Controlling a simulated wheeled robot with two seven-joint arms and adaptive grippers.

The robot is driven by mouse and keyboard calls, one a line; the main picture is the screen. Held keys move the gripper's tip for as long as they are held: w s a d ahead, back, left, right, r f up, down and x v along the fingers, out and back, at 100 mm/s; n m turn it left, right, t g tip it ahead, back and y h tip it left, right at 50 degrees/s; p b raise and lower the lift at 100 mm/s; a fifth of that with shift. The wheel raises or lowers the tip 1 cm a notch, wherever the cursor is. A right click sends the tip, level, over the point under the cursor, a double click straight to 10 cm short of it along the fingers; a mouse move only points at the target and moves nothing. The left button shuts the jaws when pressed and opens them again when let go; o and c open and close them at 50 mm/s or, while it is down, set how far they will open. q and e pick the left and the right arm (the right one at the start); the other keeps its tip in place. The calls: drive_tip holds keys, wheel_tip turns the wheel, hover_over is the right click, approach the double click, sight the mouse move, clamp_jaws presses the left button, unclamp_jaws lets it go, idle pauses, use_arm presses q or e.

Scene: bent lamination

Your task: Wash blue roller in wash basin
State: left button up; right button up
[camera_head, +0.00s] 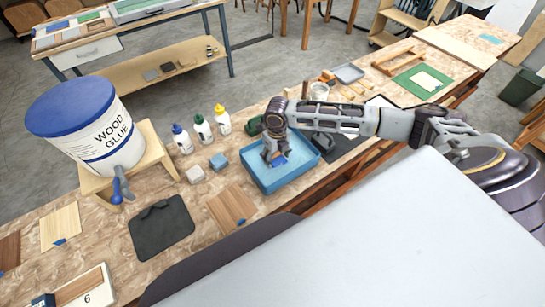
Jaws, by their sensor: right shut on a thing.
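The wash basin (256,180) is a blue, open rectangular tub on the workbench, right of the middle. My right gripper (275,153) points down into the basin and is shut on the blue roller (281,161). Only a small blue part of the roller shows between and below the fingers; the rest is hidden by the gripper. I cannot tell whether the roller touches the basin floor. My left gripper is not in view.
A large wood glue bucket (78,118) stands on a wooden stand at left. Several small bottles (201,129) and two sponge-like blocks (218,162) are left of the basin. A dark mat (161,228) and a wood panel (232,207) lie in front.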

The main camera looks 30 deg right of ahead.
drive_tip(key=shift+d+r, duration=0.1)
drive_tip(key=shift+d, duration=0.45)
drive_tip(key=shift+w+d+p, duration=0.1)
drive_tip(key=shift+d+p, duration=0.3)
drive_tip(key=shift+d, duration=0.6)
drive_tip(key=shift+a+p, duration=0.55)
drive_tip(key=shift+a, duration=0.6)
drive_tip(key=shift+a+p, duration=0.45)
drive_tip(key=shift+a, duration=0.2)
drive_tip(key=shift+s+a+p, duration=0.2)
drive_tip(key=shift+a+p, duration=0.15)
drive_tip(key=shift+a, duration=0.9)
drive_tip(key=shift+d, duration=0.15)
drive_tip(key=shift+d+p, duration=0.45)
drive_tip(key=shift+d, duration=0.2)
drive_tip(key=shift+w+d, duration=0.15)
drive_tip(key=shift+d, duration=1.5)
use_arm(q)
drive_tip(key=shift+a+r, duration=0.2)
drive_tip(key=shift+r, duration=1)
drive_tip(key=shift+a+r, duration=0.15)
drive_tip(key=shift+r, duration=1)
use_arm(e)
drive_tip(key=shift+w+d, duration=0.1)
drive_tip(key=shift+d, duration=0.45)
